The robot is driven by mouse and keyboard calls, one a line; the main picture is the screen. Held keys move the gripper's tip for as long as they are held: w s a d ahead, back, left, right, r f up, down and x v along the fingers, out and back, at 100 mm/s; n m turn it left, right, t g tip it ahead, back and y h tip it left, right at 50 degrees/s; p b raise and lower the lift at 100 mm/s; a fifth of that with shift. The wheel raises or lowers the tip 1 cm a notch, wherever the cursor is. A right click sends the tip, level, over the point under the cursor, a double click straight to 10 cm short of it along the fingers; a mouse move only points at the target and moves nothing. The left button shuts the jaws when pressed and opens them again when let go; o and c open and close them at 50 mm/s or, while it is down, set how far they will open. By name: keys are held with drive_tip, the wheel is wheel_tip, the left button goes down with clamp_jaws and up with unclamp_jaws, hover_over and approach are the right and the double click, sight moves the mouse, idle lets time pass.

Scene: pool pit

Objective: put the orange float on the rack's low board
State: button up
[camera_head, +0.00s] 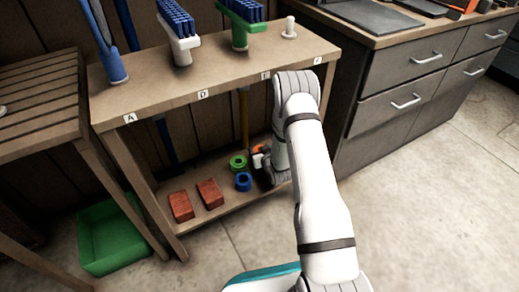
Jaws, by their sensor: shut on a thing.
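The rack (232,92) stands against the wall, with a top board and a low board (214,218) near the floor. My arm reaches down in front of the rack's right side. My gripper (261,159) is at the right part of the low board, partly hidden by my arm. It is shut on the orange float (264,149), of which only a small orange patch shows. I cannot tell whether the float touches the board.
On the low board are a green ring (238,162), a blue ring (243,181) and two red bricks (181,206) (210,193). Brushes (181,38) (242,24) stand on top. A green crate (108,238) is left, a drawer cabinet (400,95) right.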

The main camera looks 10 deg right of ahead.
drive_tip(key=o, duration=1)
drive_tip(key=shift+f, duration=0.1)
